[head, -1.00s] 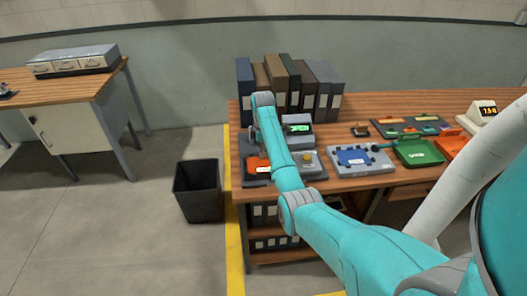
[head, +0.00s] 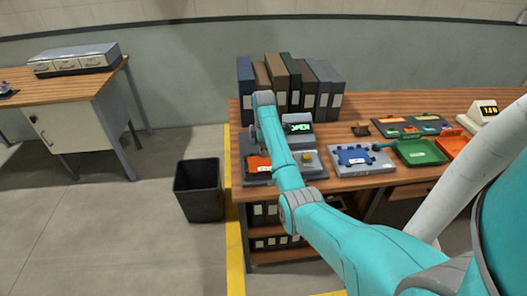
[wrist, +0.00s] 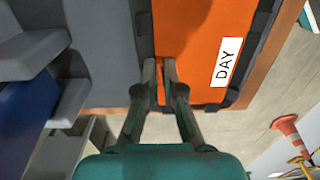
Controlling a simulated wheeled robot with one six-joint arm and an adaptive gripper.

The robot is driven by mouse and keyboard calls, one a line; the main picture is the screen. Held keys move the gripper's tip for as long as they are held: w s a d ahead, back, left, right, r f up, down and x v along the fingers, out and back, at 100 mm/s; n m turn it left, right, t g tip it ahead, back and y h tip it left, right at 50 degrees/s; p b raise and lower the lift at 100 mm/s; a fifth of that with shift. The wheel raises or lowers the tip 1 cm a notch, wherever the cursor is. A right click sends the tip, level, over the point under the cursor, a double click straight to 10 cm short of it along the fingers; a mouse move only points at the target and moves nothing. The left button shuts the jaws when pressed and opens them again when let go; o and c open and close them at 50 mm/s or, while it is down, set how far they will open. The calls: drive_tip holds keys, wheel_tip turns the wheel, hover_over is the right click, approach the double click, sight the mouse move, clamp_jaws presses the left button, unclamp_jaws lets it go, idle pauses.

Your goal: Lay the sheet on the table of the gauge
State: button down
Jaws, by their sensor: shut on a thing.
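The gauge, which I take to be the grey unit with a green-lit display (head: 298,128), stands on the wooden desk behind my arm. A flat orange panel (head: 259,163) with a dark border lies at the desk's left end. In the wrist view the orange panel (wrist: 195,45) bears a white label reading DAY. My gripper (wrist: 159,65) has its fingers close together at the panel's left edge, beside a grey surface (wrist: 100,50). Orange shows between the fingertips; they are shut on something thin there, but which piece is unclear. In the head view my arm hides the fingertips.
A blue piece (head: 355,156) lies on a grey plate to the right, beside a green tray (head: 420,152) and an orange tray (head: 453,146). Binders (head: 290,85) stand at the back. A black bin (head: 198,190) is on the floor left of the desk.

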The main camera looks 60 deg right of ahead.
drive_tip(key=shift+f, duration=0.1)
drive_tip(key=c, duration=0.8)
unclamp_jaws()
drive_tip(key=shift+c, duration=0.2)
